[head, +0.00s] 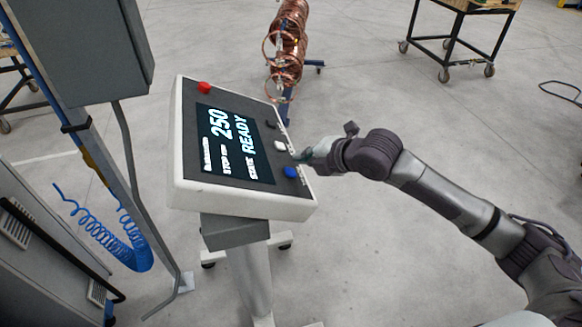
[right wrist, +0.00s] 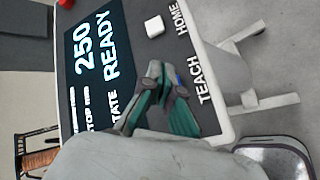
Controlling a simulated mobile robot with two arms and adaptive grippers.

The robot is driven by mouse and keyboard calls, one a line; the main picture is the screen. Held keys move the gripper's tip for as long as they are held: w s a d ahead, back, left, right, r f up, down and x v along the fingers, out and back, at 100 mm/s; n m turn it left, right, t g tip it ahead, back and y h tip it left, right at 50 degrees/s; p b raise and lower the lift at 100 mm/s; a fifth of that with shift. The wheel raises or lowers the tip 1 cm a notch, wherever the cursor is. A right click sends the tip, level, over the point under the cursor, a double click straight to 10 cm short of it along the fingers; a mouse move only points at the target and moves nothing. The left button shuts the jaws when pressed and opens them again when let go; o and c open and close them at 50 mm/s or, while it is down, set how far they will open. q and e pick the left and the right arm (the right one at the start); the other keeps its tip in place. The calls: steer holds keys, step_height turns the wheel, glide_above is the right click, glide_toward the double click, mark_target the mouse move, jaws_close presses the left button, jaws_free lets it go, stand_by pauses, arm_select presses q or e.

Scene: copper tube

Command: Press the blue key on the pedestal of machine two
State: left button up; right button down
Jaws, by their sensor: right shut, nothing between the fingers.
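The pedestal's control panel (head: 178,150) is a tilted white box with a dark face and a screen (head: 232,140) reading 250 and READY. The blue key (head: 290,172) is on the panel's right side, near its lower corner. My right gripper (head: 301,158) is shut and empty, its tips just above and beside the blue key in the head view. In the right wrist view the green-grey fingers (right wrist: 156,72) cover most of the key; only a blue sliver (right wrist: 179,80) shows. I cannot tell whether they touch it. My left gripper is not in view.
A white key (head: 280,146), a black key (head: 271,124) and a red button (head: 204,87) share the panel. A grey cabinet (head: 85,45) and blue coiled hose (head: 105,235) stand left. Copper coils (head: 288,45) hang behind; a cart (head: 470,8) stands back right.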

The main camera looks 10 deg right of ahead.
steer(key=d+r+p, duration=0.2)
steer(key=r, duration=0.1)
steer(key=shift+r, duration=0.15)
stand_by(0.7)
